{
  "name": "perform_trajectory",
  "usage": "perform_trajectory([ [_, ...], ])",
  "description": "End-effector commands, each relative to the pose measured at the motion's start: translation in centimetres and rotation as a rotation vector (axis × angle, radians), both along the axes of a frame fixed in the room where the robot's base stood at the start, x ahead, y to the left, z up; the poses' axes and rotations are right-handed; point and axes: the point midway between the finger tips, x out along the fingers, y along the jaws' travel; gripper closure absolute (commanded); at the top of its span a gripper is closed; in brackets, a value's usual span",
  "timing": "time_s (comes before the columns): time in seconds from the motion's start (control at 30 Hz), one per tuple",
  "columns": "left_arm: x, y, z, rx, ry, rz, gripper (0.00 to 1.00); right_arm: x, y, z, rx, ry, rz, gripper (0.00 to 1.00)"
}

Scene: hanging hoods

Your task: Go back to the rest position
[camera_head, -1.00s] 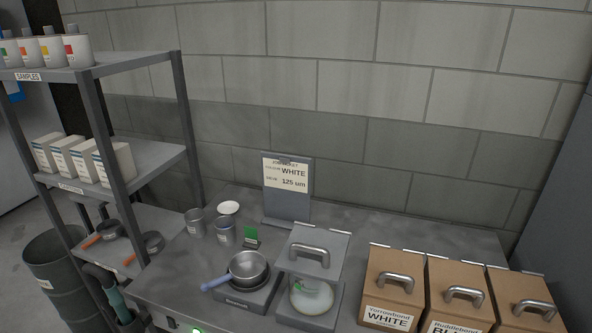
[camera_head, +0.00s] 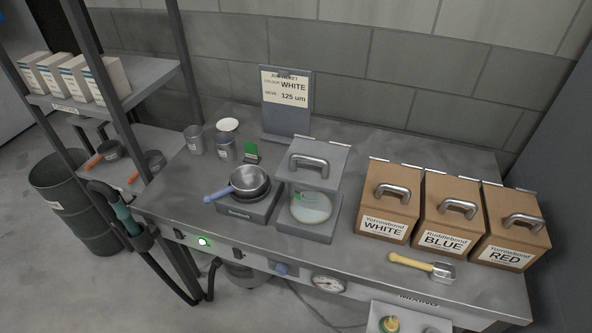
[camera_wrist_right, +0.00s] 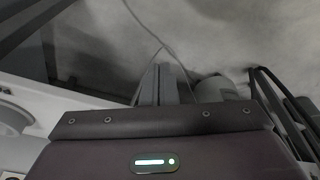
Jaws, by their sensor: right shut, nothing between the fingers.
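My right gripper (camera_wrist_right: 165,86) shows in the right wrist view beyond its dark body with a lit strip. Its fingers are together with nothing between them. Blurred grey floor and dark tubes lie past it, and it appears clear of the bench top. Neither of my grippers shows in the head view, and my left gripper is in no frame.
The grey bench (camera_head: 345,250) carries a steel pan (camera_head: 249,180), a hinged-lid device (camera_head: 307,215), a job ticket stand (camera_head: 286,105), boxes labelled WHITE (camera_head: 388,200), BLUE (camera_head: 447,211) and RED (camera_head: 509,226), and a yellow-handled scoop (camera_head: 425,267). Shelves and a bin (camera_head: 80,205) stand left.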

Motion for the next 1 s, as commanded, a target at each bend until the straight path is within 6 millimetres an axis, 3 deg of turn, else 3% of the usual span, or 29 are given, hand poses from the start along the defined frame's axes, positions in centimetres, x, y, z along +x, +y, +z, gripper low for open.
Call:
perform_trajectory([
  [0.03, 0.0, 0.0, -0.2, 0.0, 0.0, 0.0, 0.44, -1.8, -0.3, -3.1, -0.003, 0.022, 0.003, 1.0],
  [0.2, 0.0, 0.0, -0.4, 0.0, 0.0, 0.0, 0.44, -8.4, -1.4, -11.0, -0.008, 0.061, 0.012, 1.0],
  [0.3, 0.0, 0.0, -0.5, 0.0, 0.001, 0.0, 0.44, -12.4, -2.1, -14.1, -0.011, 0.079, 0.016, 1.0],
  [0.4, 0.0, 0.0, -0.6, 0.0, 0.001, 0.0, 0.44, -15.6, -2.7, -15.9, -0.014, 0.092, 0.02, 1.0],
  [0.6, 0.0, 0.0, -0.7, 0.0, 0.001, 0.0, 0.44, -18.8, -3.4, -17.3, -0.016, 0.102, 0.024, 1.0],
  [1.0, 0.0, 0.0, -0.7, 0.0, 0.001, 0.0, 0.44, -18.8, -3.4, -17.3, -0.016, 0.102, 0.024, 1.0],
])
